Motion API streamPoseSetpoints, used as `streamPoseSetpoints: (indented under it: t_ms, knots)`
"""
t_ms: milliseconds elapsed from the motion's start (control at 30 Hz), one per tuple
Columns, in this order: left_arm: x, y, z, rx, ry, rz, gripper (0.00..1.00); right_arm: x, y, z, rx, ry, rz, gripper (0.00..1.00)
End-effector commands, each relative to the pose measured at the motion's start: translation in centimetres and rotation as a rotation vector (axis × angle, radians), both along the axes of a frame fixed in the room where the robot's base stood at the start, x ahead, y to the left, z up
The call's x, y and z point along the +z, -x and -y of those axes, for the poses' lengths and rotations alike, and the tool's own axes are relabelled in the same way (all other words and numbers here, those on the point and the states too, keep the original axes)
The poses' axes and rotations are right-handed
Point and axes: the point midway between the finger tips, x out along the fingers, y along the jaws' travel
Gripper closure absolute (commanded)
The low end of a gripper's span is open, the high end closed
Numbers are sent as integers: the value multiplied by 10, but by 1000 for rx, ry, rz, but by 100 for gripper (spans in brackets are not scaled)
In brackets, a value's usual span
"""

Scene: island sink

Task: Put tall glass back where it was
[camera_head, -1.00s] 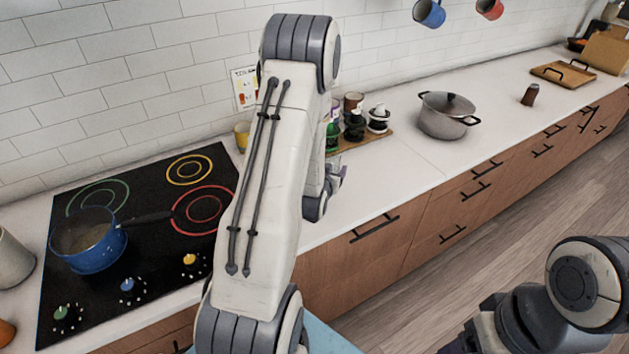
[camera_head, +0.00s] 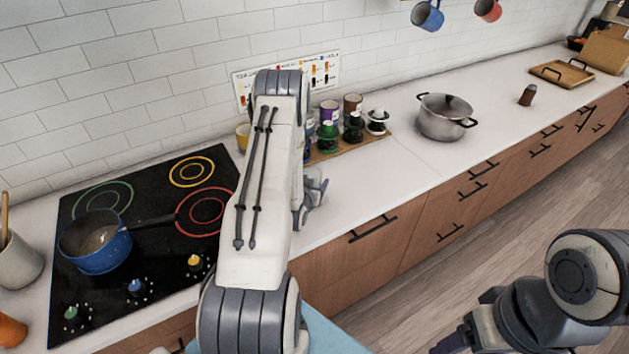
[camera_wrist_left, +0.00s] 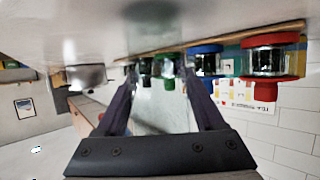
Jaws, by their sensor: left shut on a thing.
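My left gripper (camera_wrist_left: 160,82) is shut on a pale, see-through thing, apparently the tall glass (camera_wrist_left: 166,112), between its dark fingers in the left wrist view. In the head view the left gripper (camera_head: 314,190) is partly hidden behind my arm, just above the counter in front of the wooden spice board (camera_head: 345,151). The glass cannot be made out in the head view. My right arm is at the lower right; a dark purple part of its gripper (camera_head: 452,344) is cut off by the bottom edge.
Several lidded jars (camera_head: 327,136) stand on the board close behind the left gripper. A blue saucepan (camera_head: 96,246) sits on the black stove (camera_head: 150,240) at left. A grey pot (camera_head: 441,122) stands further right. The counter between board and front edge is clear.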

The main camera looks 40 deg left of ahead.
Motion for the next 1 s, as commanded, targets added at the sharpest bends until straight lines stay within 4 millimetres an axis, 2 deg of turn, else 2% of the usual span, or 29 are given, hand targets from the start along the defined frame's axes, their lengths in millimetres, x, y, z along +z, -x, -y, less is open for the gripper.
streamPoseSetpoints:
  t_ms: [200,233,300,667,767,1000]
  knots:
    - [-4,0,0,0,0,1,97,-5,0,0,0,0,0,29]
    - [-4,0,0,0,0,0,26,-5,0,0,0,0,0,29]
    - [-3,0,0,0,0,-1,0,-4,0,0,0,0,0,29]
    - [3,1,0,0,1,-1,0,2,0,0,0,0,0,29]
    - [2,12,4,1,1,-2,0,-8,0,0,0,0,0,29]
    - [19,50,19,3,0,-1,0,-26,0,0,0,0,0,29]
